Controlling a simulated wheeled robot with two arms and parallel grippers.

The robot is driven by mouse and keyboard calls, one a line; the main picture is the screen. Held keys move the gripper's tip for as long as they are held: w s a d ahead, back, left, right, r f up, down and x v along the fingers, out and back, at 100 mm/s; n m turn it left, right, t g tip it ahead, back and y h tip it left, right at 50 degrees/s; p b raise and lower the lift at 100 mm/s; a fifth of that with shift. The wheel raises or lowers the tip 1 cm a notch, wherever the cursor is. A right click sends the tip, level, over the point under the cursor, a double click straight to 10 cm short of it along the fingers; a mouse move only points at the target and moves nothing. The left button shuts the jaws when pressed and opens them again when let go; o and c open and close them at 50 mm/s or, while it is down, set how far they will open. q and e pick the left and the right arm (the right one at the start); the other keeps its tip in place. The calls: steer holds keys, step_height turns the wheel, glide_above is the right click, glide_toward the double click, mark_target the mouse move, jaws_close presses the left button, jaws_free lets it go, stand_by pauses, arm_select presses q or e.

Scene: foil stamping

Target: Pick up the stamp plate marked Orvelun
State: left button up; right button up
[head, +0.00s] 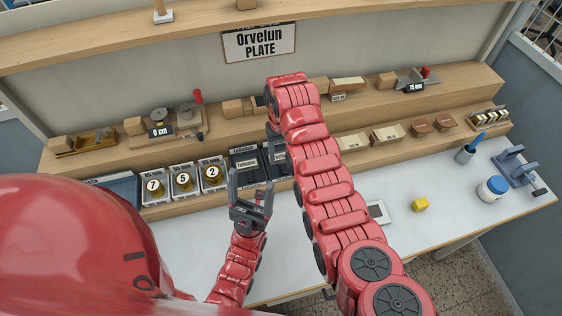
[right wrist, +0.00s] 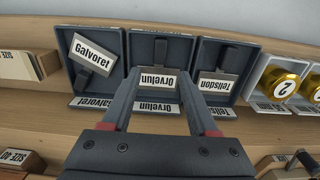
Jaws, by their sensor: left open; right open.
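The Orvelun stamp plate (right wrist: 158,81) is a pale lettered plate with a dark handle, lying in the middle dark tray (right wrist: 143,47) in the right wrist view. My right gripper (right wrist: 157,75) is open, its fingers on either side of this plate; whether they touch it I cannot tell. In the head view my right arm hides much of these trays. My left gripper (head: 251,181) is open and empty, in front of the shelf.
A sign (head: 260,42) on the back wall reads Orvelun PLATE.

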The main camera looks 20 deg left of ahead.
mark_target(282, 161)
step_height(282, 161, down, 3)
steer(key=shift+w+d+f+p, duration=0.1)
steer(key=shift+f+p, duration=0.05)
steer(key=shift+p, duration=0.85)
steer(key=shift+f, duration=0.9)
jaws_close()
